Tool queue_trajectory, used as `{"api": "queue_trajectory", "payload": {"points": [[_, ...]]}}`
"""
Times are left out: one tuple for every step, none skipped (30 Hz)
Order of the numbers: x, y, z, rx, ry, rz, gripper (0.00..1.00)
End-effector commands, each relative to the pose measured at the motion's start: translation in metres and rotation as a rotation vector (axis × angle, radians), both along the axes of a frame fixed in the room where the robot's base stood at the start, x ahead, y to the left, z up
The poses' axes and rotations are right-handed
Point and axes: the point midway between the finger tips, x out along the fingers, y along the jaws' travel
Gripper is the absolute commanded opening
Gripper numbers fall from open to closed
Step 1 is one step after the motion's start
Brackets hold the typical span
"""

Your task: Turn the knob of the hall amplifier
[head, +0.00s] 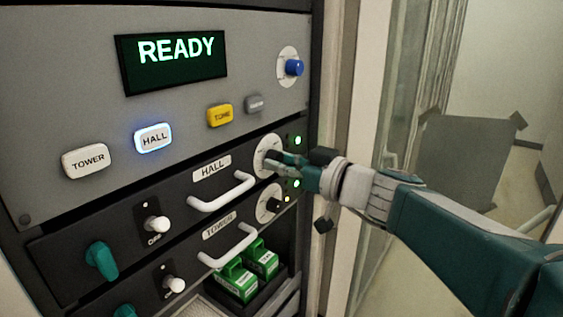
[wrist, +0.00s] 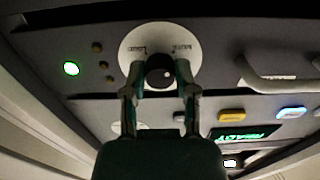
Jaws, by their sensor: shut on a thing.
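The hall amplifier (head: 120,213) is the dark rack panel labelled HALL, below the grey READY panel. Its black round knob (wrist: 160,72) sits on a white dial plate (wrist: 133,40) with small markings. In the head view the dial plate (head: 262,150) shows at the panel's right end, and the knob is partly hidden by my fingers. My gripper (head: 277,158) reaches in from the right. In the wrist view my gripper (wrist: 160,80) has one finger on each side of the knob, shut on it.
A white handle (head: 222,195) is left of the dial. The TOWER amplifier below has its own dial (head: 269,205) and handle (head: 228,250). Green boxes (head: 238,280) sit on a lower shelf. A lit HALL button (head: 153,137) and blue knob (head: 294,67) are above.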

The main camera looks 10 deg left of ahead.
Motion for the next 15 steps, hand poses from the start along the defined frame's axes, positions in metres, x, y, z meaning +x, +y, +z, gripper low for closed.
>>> {"api": "queue_trajectory", "payload": {"points": [[0.0004, 0.0004, -0.0062, -0.011, 0.005, 0.001, 0.00], [0.0004, 0.0004, -0.0062, -0.012, 0.003, 0.001, 0.00], [0.0004, 0.0004, -0.0062, -0.013, 0.001, 0.001, 0.00], [0.0004, 0.0004, -0.0062, -0.013, 0.000, 0.001, 0.00], [0.0005, 0.0003, -0.0062, -0.013, -0.001, 0.001, 0.00], [0.0005, 0.0003, -0.0062, -0.013, -0.001, 0.001, 0.00], [0.0005, 0.0003, -0.0061, -0.013, -0.001, 0.001, 0.00], [0.0005, 0.0003, -0.0062, -0.013, -0.001, 0.001, 0.00], [0.0005, 0.0003, -0.0061, -0.013, -0.001, 0.001, 0.00], [0.0005, 0.0003, -0.0061, -0.013, -0.001, 0.001, 0.00], [0.0005, 0.0003, -0.0061, -0.013, 0.000, 0.001, 0.00], [0.0005, 0.0003, -0.0061, -0.013, 0.000, 0.001, 0.00], [0.0005, 0.0003, -0.0061, -0.013, 0.000, 0.001, 0.00], [0.0005, 0.0003, -0.0061, -0.013, 0.000, 0.001, 0.47], [0.0005, 0.0003, -0.0058, -0.012, 0.000, 0.000, 0.65]]}}
